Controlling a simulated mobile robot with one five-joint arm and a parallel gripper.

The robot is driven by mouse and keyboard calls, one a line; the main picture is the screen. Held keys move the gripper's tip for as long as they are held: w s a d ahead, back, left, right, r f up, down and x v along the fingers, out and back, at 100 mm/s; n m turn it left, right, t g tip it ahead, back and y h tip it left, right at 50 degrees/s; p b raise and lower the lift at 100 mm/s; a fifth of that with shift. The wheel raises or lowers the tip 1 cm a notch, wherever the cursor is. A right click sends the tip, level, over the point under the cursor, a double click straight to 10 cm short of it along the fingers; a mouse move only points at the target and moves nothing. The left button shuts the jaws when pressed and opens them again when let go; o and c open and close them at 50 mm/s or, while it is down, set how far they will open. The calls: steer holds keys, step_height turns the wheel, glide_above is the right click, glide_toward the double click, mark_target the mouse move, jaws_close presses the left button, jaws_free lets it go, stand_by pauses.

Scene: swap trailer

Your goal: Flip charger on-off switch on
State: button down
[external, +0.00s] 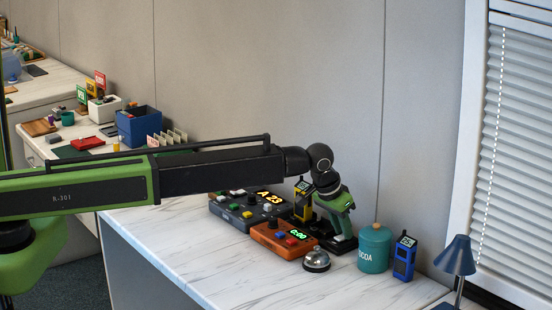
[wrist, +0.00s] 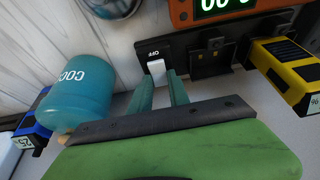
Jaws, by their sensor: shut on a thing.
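The black charger (wrist: 200,45) stands across the upper middle of the wrist view, with a white on-off switch (wrist: 156,67) under an OFF label. My gripper (wrist: 161,76) is shut on the switch, its two green fingertips on either side of it. Which way the switch is set is hard to tell. In the external view my gripper (external: 341,236) points down at the charger (external: 347,246), behind the orange clock. The switch is hidden there.
A teal COCOA jar (external: 374,250) and a blue handheld device (external: 404,260) stand right of my gripper. A yellow device (external: 303,201) is at the charger's other end. The orange clock (external: 270,236) and a bell (external: 316,261) stand in front. The marble counter's front left is clear.

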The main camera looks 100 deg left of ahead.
steer(key=shift+w+a+r+g+h+p, duration=0.2)
steer(key=shift+w+a+g+h+p, duration=0.15)
steer(key=shift+g+h+p, duration=0.25)
steer(key=shift+w+f+g+h, duration=0.1)
steer(key=shift+f+g+h, duration=0.05)
steer(key=shift+g+h, duration=0.25)
steer(key=shift+h, duration=0.3)
steer(key=c, duration=1.2)
jaws_free()
steer(key=shift+c, duration=0.2)
steer(key=shift+p, duration=0.3)
